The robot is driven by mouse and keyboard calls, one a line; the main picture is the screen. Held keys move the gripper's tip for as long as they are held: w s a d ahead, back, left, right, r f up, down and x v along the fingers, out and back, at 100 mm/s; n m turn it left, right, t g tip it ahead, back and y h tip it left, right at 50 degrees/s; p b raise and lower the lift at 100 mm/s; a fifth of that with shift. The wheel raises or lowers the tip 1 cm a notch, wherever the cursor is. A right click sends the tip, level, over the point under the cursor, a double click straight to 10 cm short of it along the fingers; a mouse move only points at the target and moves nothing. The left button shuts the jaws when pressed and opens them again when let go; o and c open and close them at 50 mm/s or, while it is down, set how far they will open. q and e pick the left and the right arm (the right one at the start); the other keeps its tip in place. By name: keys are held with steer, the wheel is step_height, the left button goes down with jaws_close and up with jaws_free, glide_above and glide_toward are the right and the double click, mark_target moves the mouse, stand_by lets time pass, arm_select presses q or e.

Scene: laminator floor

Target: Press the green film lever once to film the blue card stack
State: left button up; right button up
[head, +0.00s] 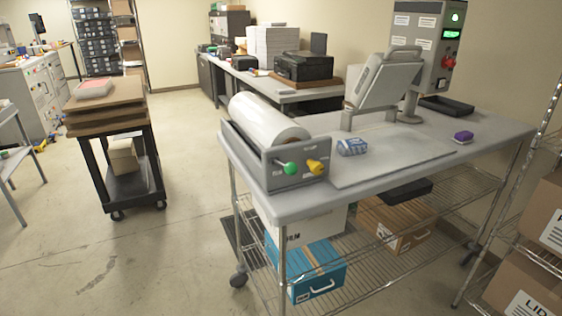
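The green film lever (290,168) has a round green knob on the front plate of the grey film dispenser (268,181). A yellow knob (316,167) sits just right of it on the same plate. A large white film roll (266,121) lies in the dispenser behind the plate. The blue card stack (351,147), a small blue and white block, lies on the grey bench right of the dispenser. I cannot tell whether film covers it. Neither gripper shows in this view.
The wheeled bench (400,165) also carries a grey press machine (384,80), a control box (424,45) with green lights and a red button, a purple block (463,137) and a black tray (447,106). A cart (106,120) stands left; clear floor lies between.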

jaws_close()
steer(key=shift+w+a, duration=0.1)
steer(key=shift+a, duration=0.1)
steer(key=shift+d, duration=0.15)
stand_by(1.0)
